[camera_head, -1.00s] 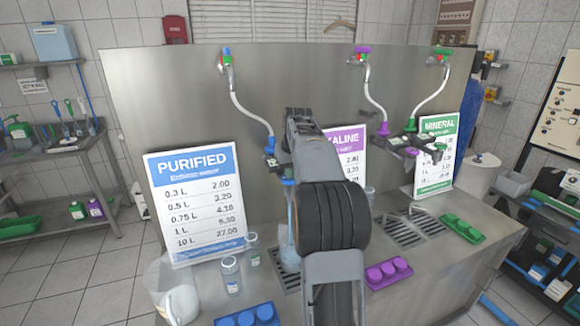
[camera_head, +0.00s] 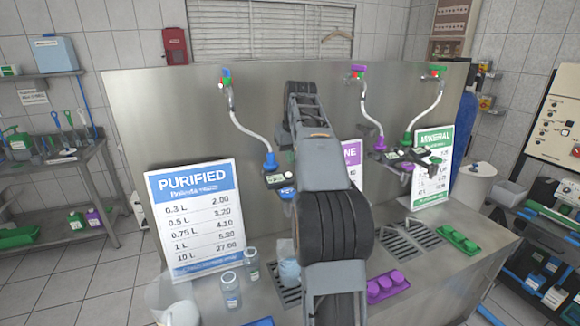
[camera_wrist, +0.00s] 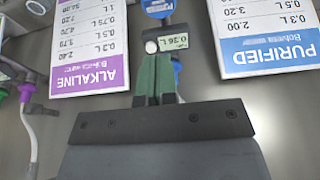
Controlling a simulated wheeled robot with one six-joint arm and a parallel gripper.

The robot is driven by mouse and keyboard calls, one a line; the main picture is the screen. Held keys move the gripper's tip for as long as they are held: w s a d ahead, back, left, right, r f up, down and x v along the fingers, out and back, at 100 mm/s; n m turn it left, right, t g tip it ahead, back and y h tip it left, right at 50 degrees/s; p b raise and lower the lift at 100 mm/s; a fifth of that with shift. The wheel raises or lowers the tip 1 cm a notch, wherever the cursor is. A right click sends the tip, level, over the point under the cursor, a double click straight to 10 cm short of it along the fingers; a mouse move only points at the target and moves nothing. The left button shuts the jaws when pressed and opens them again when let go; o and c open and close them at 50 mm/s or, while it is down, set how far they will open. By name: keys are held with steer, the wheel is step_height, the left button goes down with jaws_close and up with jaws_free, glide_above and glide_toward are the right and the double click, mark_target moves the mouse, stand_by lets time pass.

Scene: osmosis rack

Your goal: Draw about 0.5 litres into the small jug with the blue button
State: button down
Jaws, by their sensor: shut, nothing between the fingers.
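The small jug (camera_head: 289,266), clear and bluish, stands on the drain grate below the purified tap, partly hidden by my arm. The purified dispenser (camera_head: 276,180) hangs above it on a hose with a blue fitting (camera_head: 270,160). In the upside-down wrist view, its readout (camera_wrist: 174,42) shows a small litre figure, perhaps 0.36 or 0.26. A round blue part (camera_wrist: 157,8), seemingly the blue button, lies beyond the readout, cut by the frame edge. My gripper (camera_wrist: 156,62) is shut and empty, its green fingers close to the dispenser; contact cannot be told. My arm hides it in the head view.
Two bottles (camera_head: 231,290) stand left of the jug. The PURIFIED sign (camera_head: 195,217) leans behind them. Purple (camera_head: 388,286) and green (camera_head: 458,238) cap trays lie right. Alkaline and mineral dispensers (camera_head: 405,158) hang to the right.

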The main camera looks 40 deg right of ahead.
steer(key=shift+s+r, duration=0.15)
steer(key=shift+r, duration=0.5)
